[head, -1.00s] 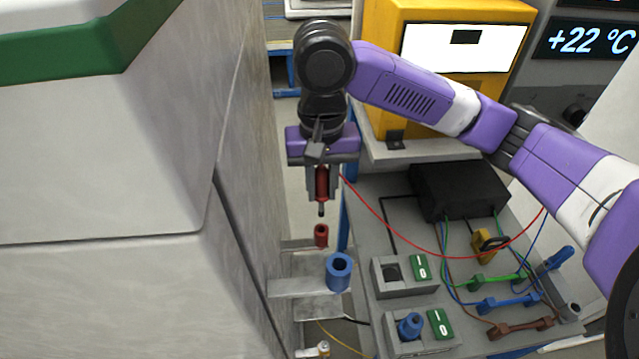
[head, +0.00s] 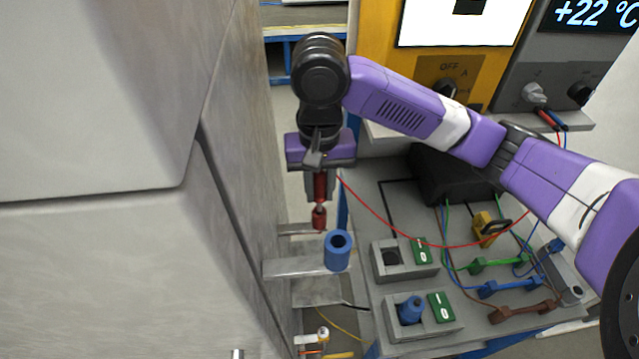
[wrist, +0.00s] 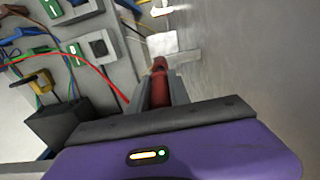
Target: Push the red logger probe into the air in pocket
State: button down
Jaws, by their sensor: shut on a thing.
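My gripper (head: 318,196) is shut on the red logger probe (head: 320,184), which points down and trails a red cable. Below it is a small red pocket (head: 319,224) on a metal bracket beside the tall grey wall. The probe's tip meets the pocket's mouth; how deep it sits I cannot tell. In the wrist view the red probe (wrist: 160,72) lies between the fingers, and its far end hides the pocket.
A blue pocket (head: 337,252) stands on a bracket just in front of the red one. The grey wall (head: 235,150) is close on the left. On the right, a bench holds two grey holders (head: 405,272), one with a blue probe (head: 410,310), and coloured cables.

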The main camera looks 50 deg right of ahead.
aim_at(320, 175)
jog(key=shift+f+b, duration=0.75)
jog(key=shift+f, duration=0.85)
jog(key=c, duration=1.1)
grip_release()
jog(key=shift+c, duration=0.2)
notch_tip(320, 175, up, 8)
jog(key=shift+f+p, duration=0.1)
jog(key=shift+p, duration=0.25)
jog(key=shift+s, duration=0.1)
